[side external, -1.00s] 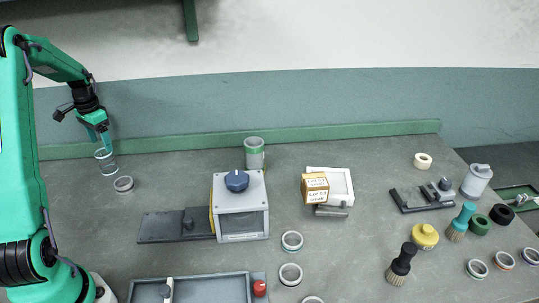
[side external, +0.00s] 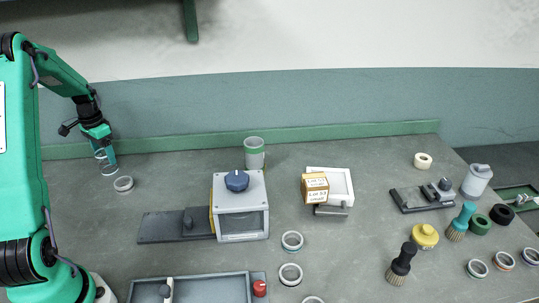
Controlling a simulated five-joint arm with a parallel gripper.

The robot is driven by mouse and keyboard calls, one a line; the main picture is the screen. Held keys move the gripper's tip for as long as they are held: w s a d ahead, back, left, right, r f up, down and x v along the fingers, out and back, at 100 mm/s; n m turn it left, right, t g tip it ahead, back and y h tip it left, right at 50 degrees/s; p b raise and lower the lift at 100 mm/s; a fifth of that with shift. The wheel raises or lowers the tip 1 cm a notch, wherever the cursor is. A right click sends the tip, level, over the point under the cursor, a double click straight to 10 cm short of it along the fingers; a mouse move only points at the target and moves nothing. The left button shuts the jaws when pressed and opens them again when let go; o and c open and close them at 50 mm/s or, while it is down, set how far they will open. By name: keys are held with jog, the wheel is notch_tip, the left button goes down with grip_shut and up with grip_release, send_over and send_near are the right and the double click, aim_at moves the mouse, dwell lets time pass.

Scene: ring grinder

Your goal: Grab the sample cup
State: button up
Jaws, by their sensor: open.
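A clear glass cup (side external: 108,170), which looks like the sample cup, stands upright on the bench at the back left. My gripper (side external: 104,156) is open and points down at the cup, with its teal fingers at the cup's sides. The fingers hide part of the cup, and I cannot tell whether they touch it.
A small ring (side external: 123,184) lies just in front of the cup. A green ledge (side external: 180,145) runs behind.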

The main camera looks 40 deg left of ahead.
aim_at(106, 159)
jog(key=shift+f, duration=1.55)
jog(key=shift+c, duration=0.2)
jog(key=c, duration=1)
